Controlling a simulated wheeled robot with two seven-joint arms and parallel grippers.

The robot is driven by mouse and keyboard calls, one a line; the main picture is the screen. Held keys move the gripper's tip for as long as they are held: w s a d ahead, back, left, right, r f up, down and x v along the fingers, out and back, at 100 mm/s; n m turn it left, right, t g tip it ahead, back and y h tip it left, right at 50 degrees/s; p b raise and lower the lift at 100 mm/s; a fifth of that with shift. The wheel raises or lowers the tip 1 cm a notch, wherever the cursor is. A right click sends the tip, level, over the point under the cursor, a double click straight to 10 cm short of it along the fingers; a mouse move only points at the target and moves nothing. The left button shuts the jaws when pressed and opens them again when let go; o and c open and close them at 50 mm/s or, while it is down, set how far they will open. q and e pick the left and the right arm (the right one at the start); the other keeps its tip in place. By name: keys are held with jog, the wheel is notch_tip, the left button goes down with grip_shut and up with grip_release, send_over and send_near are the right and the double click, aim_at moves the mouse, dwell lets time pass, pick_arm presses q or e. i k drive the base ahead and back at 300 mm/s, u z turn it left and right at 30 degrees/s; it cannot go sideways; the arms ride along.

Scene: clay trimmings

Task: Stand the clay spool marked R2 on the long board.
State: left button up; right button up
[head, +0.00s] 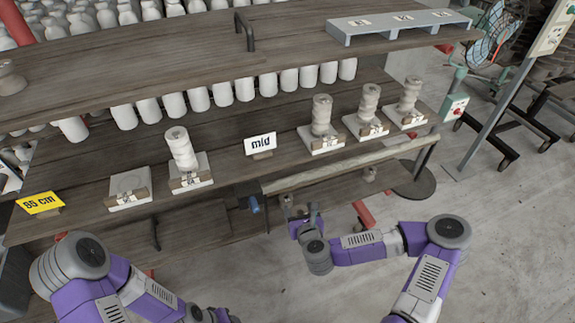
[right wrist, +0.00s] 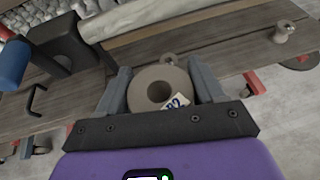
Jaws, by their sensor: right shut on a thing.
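My right gripper (right wrist: 160,85) is shut on a grey-brown clay spool (right wrist: 141,88), seen end-on with its round hole facing the wrist camera. A white label on the spool shows dark marks that I cannot read surely. In the head view my right gripper (head: 305,217) is low in front of the shelf, and the spool is mostly hidden there. The long board (head: 430,28), pale blue-grey with several white labels, lies on the upper shelf at the back right. No spool stands on it. My left arm shows at the bottom left, with its gripper out of frame.
Twisted clay pieces (head: 181,150) stand on small white slabs along the middle shelf; one slab (head: 129,190) is empty. A small spool (right wrist: 285,31) stands lower right. A dark handle (head: 244,30) rises from the upper shelf.

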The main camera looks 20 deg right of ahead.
aim_at(95, 70)
jog(key=k, duration=0.55)
jog(key=u, duration=2.2)
jog(key=i, duration=1.35)
jog(key=z, duration=2.1)
